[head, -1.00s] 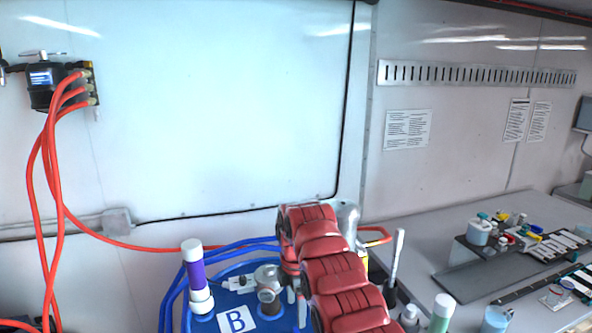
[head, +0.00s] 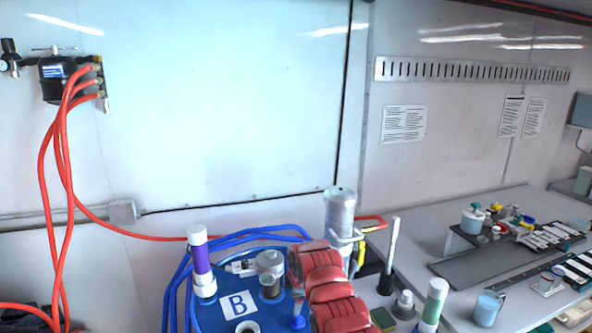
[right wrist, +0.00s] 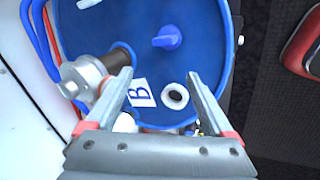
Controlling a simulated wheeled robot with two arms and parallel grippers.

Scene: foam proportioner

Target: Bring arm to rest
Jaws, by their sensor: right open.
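My right arm (head: 325,285), in red segmented covers, rises from the bottom edge of the head view in front of the blue drum (head: 215,321). In the right wrist view my right gripper (right wrist: 158,77) is open, with nothing between its fingers. It looks down over the blue drum lid (right wrist: 90,35), near a "B" label (right wrist: 140,93) and a white ring-shaped opening (right wrist: 174,97). I cannot tell its exact height over the lid. The head view does not clearly show the right gripper. My left gripper is in neither view.
A purple-and-white tube (head: 201,262) and a metal fitting (head: 270,272) stand on the drum. A grey cylinder (head: 340,213) is behind the arm. Red hoses (head: 60,180) hang at left. The grey bench (head: 420,230) at right holds several small items.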

